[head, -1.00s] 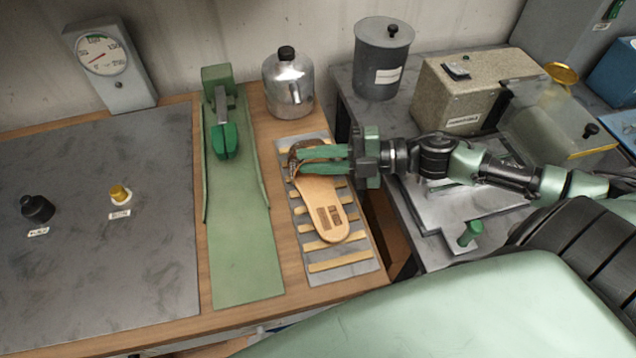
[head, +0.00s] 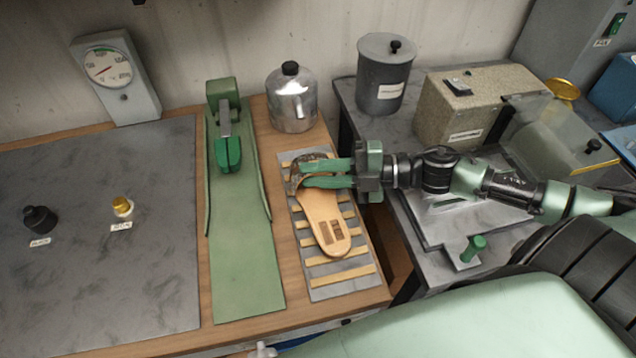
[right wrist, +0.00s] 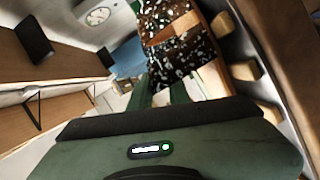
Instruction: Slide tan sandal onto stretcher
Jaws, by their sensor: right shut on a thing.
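The tan sandal (head: 325,215) lies sole-down on a slatted rack, its dark patterned strap (head: 308,170) at the far end and its heel toward me. My right gripper (head: 303,174) reaches in from the right and is shut on the sandal at the strap. In the right wrist view the speckled strap (right wrist: 172,45) fills the space beyond the green fingers. The stretcher (head: 228,155) is a green toe-shaped form on an upright at the back of a long green board, left of the rack; it is empty. My left gripper is not visible.
The slatted rack (head: 340,282) lies beside the green board (head: 245,280), which has low side rails. A silver pot (head: 292,102) stands behind the rack. A grey mat (head: 110,260) with two small knobs lies left. A grey canister (head: 384,80) stands on the right bench.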

